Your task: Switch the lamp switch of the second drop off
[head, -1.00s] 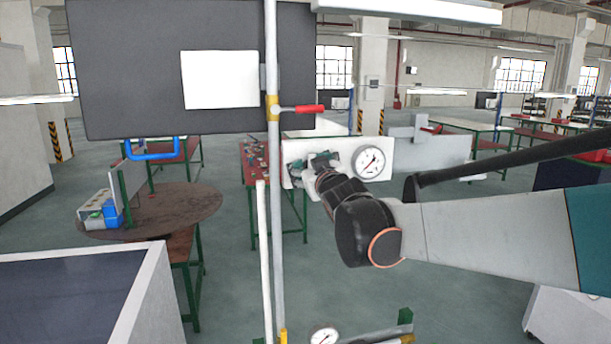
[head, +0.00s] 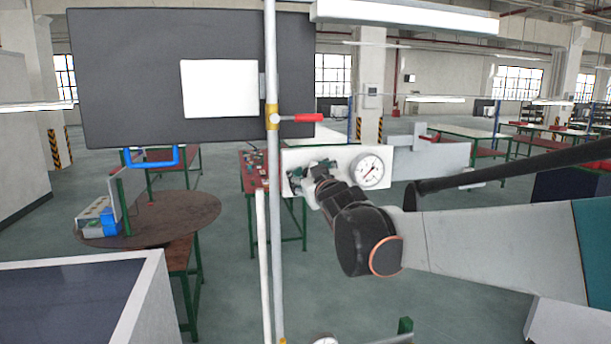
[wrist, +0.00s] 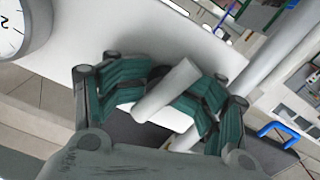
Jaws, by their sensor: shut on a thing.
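A small white panel (head: 338,153) with a round gauge (head: 371,171) is at the centre of the head view. My gripper (head: 312,180) is at the panel's left part, and its fingers look closed in front of it. In the wrist view my gripper (wrist: 165,98) has its green-padded fingers on both sides of a short light grey cylindrical lever (wrist: 168,88), which I take for the lamp switch. The lever stands out from the white panel, tilted in the picture. The fingers partly hide its base, and no on or off label is readable.
A vertical grey pipe (head: 273,200) with a red-handled valve (head: 302,118) stands just left of the panel. A dark board (head: 130,75) hangs behind it at the upper left. A round brown table (head: 175,212) and a white-rimmed cabinet (head: 153,275) are at the left.

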